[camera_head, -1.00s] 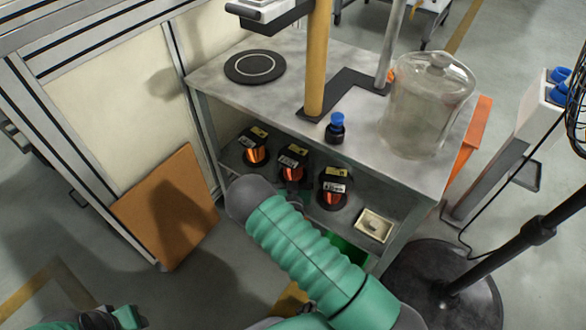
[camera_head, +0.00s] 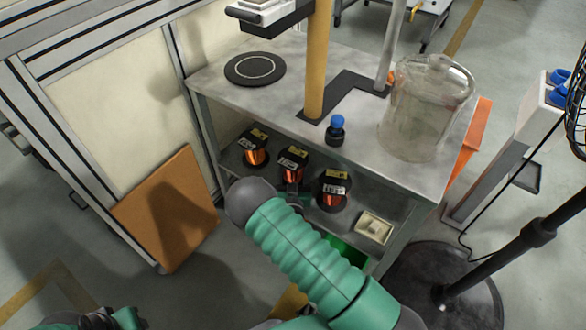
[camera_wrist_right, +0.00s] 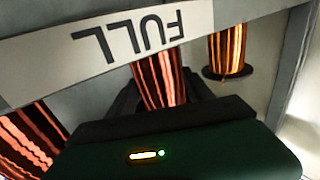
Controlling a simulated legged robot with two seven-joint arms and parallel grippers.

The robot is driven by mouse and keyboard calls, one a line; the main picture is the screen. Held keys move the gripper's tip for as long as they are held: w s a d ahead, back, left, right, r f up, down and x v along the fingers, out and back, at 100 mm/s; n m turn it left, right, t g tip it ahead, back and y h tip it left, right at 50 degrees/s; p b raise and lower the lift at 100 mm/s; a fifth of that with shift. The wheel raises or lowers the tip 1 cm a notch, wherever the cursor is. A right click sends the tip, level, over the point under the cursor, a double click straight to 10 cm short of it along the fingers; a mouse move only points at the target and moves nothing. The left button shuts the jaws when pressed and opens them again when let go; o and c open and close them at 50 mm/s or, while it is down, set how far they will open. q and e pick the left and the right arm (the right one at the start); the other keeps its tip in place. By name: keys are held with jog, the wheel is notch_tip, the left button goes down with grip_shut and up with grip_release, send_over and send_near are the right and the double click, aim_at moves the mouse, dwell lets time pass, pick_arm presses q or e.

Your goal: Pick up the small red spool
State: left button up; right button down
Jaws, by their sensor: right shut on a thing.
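Three spools with copper-red windings and black tops stand on the shelf under the bench top: a left one (camera_head: 255,155), a middle one with a reddish winding (camera_head: 291,177) and a right one (camera_head: 333,194). My right gripper (camera_head: 293,193) reaches in at the middle spool, mostly hidden by my arm. In the right wrist view its dark fingers (camera_wrist_right: 163,100) are shut on a red-copper winding (camera_wrist_right: 160,78), which I take to be the middle spool. It seems still at shelf level. At the bottom left, only part of my left arm and gripper (camera_head: 98,319) shows.
A pale strip reading FULL (camera_wrist_right: 130,40) crosses the right wrist view, with other windings on both sides. A small white tray (camera_head: 375,228) sits right of the spools. The bench top (camera_head: 220,95) above holds a glass jar (camera_head: 425,110) and a blue-capped bottle (camera_head: 336,130).

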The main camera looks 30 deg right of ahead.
aim_at(293, 162)
jog(key=shift+r, duration=0.25)
notch_tip(293, 162, up, 3)
jog(key=p, duration=0.2)
jog(key=shift+r+p, duration=0.1)
jog(key=shift+p, duration=0.2)
jog(key=shift+s+r, duration=0.15)
jog(key=s+d+r+p+v, duration=0.15)
jog(key=p+v, duration=0.35)
jog(key=v, duration=0.9)
jog(key=w+a+r+n+t+y, duration=0.3)
jog(key=w+a+r+n+y, duration=0.35)
jog(key=a+r+y, duration=0.35)
notch_tip(293, 162, up, 31)
jog(key=p, duration=3.1)
jog(key=shift+d, duration=0.2)
